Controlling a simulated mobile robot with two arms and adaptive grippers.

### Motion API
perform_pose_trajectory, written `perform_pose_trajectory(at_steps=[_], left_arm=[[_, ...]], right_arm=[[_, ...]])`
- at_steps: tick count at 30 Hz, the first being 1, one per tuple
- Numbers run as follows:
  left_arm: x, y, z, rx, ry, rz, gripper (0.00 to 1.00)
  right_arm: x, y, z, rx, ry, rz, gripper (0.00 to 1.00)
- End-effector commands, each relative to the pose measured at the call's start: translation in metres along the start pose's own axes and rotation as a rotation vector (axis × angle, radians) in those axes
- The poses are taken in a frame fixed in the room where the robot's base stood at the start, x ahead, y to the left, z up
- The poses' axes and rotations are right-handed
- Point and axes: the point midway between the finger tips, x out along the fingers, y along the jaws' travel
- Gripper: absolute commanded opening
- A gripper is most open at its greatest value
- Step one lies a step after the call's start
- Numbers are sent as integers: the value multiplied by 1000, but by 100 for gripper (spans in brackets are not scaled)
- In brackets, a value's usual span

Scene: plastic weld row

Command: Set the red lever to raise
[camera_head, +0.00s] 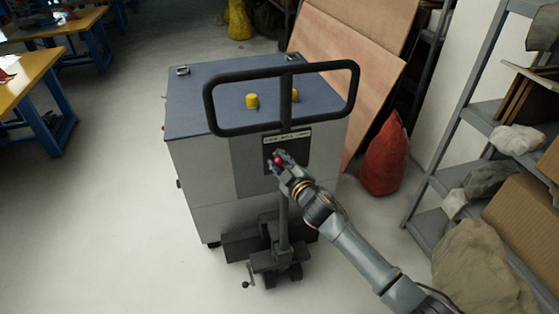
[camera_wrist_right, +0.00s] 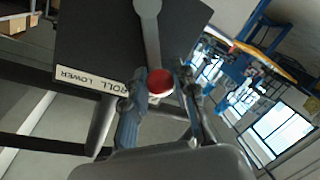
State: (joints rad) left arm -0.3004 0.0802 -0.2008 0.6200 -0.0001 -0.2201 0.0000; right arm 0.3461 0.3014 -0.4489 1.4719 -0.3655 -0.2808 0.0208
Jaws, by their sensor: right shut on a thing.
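The red lever ends in a round red knob (camera_head: 278,160) in front of the black panel on the cabinet, below the handle frame. My right gripper (camera_head: 283,162) is at the knob, with its fingers around it. In the right wrist view, the red knob (camera_wrist_right: 160,82) sits between the two fingers of my right gripper (camera_wrist_right: 163,92), which is shut on it. The lever's grey arm (camera_wrist_right: 150,40) runs from the knob up to a round pivot at the top edge. A white label strip (camera_wrist_right: 90,80) reads "ROLL LOWER" upside down; its other end is hidden. My left gripper is not in view.
The black handle frame (camera_head: 350,92) rises above the grey cabinet (camera_head: 205,170) with two yellow caps (camera_head: 252,101) on top. A red sack (camera_head: 386,155) and a loaded shelf (camera_head: 430,222) stand at right. Floor is free at left.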

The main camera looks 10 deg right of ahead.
Motion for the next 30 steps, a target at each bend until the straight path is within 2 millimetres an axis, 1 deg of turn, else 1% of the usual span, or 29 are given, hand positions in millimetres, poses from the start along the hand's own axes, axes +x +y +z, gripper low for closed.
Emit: perform_pose_trajectory(at_steps=[4,5,6,8,17,20,23,26,30], left_arm=[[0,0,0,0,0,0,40],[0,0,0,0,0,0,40],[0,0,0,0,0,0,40],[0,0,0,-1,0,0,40],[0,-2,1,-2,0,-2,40],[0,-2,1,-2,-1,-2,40],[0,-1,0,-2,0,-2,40],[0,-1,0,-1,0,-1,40],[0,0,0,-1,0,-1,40]], right_arm=[[0,-2,0,-4,2,-3,0],[0,-2,0,-4,2,-3,29],[0,-2,0,-3,2,-4,37],[0,-2,0,-3,2,-4,49],[-1,-1,0,0,1,-2,50],[-5,-2,1,0,-1,-3,50],[-17,-2,1,0,0,-3,50],[-34,-2,1,-1,1,-4,50],[-64,-2,1,-1,0,-5,50]])
